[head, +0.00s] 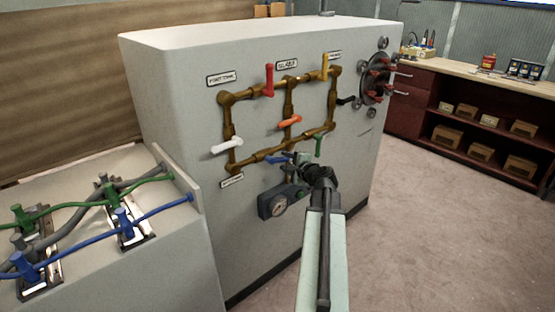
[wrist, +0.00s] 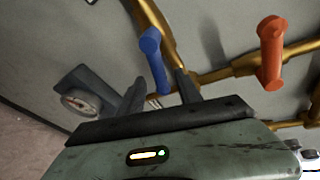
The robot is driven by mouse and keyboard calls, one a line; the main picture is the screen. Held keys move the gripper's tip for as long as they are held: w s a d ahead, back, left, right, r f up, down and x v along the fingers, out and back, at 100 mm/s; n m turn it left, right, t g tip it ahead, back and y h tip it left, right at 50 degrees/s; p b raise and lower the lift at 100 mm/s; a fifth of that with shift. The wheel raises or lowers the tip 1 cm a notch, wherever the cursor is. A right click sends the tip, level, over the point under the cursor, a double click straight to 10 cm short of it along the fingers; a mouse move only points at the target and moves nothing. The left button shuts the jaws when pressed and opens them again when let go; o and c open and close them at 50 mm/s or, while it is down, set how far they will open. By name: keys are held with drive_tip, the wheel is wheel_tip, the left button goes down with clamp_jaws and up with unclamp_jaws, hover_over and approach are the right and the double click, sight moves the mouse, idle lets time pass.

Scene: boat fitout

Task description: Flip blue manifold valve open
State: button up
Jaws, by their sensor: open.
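The blue manifold valve (head: 277,161) has a short handle low on the brass pipework, partly hidden by my gripper (head: 299,160) in the head view. In the wrist view the blue handle (wrist: 152,55) has a round knob end at the top and runs down toward the gap between my fingers. My gripper (wrist: 160,92) is open there, one finger on each side of the handle's lower end in the picture. I cannot tell whether either finger touches it. The brass manifold (head: 229,127) is fixed to the grey cabinet's front.
An orange handle (wrist: 271,50) sits right of the blue one. White (head: 227,146), red (head: 269,79), yellow (head: 325,65) and green (head: 319,146) handles are also on the manifold. A gauge box (head: 279,204) sticks out just below my gripper. Open floor (head: 430,230) lies to the right.

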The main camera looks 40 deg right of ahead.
drive_tip(key=b+x, duration=0.1)
drive_tip(key=x, duration=0.5)
drive_tip(key=shift+w+f+b, duration=0.15)
drive_tip(key=shift+w+b, duration=0.15)
drive_tip(key=shift+w, duration=0.05)
clamp_jaws()
idle(0.9)
